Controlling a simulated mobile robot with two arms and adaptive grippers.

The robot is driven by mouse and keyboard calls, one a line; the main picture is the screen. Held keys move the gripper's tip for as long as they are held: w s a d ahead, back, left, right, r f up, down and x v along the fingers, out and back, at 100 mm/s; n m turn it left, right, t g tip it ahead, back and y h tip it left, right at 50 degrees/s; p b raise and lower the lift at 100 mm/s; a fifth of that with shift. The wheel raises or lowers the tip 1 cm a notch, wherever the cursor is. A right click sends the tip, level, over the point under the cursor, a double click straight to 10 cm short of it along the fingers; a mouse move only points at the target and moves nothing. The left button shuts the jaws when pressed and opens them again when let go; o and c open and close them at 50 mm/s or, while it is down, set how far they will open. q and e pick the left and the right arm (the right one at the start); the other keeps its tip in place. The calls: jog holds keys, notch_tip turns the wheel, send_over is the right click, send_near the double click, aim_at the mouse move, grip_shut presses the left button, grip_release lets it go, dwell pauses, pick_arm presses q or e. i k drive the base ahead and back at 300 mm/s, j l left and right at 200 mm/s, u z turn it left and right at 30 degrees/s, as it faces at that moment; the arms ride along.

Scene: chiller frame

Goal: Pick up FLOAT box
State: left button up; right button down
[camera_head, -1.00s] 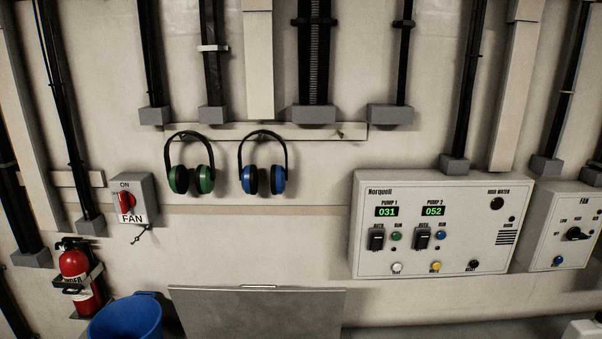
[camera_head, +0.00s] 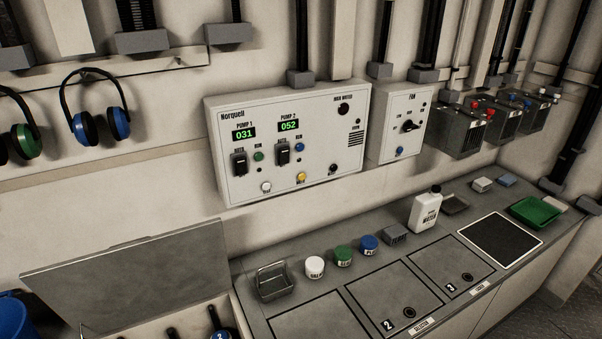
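A small grey box (camera_head: 396,236) sits on the grey counter (camera_head: 250,262), between the blue-lidded jar (camera_head: 369,245) and the white bottle (camera_head: 425,210). Its front carries dark lettering that looks like FLOAT, though it is small and hard to read. Neither of my grippers is in the head view.
A green-lidded jar (camera_head: 343,256), a white jar (camera_head: 314,267) and a metal tray (camera_head: 274,281) line the counter's back. A black mat (camera_head: 499,240) and green tray (camera_head: 536,211) lie right. An open lid (camera_head: 135,262) stands left. The pump panel (camera_head: 290,140) hangs above.

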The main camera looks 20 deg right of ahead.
aim_at(396, 233)
jog(key=z, duration=1.3)
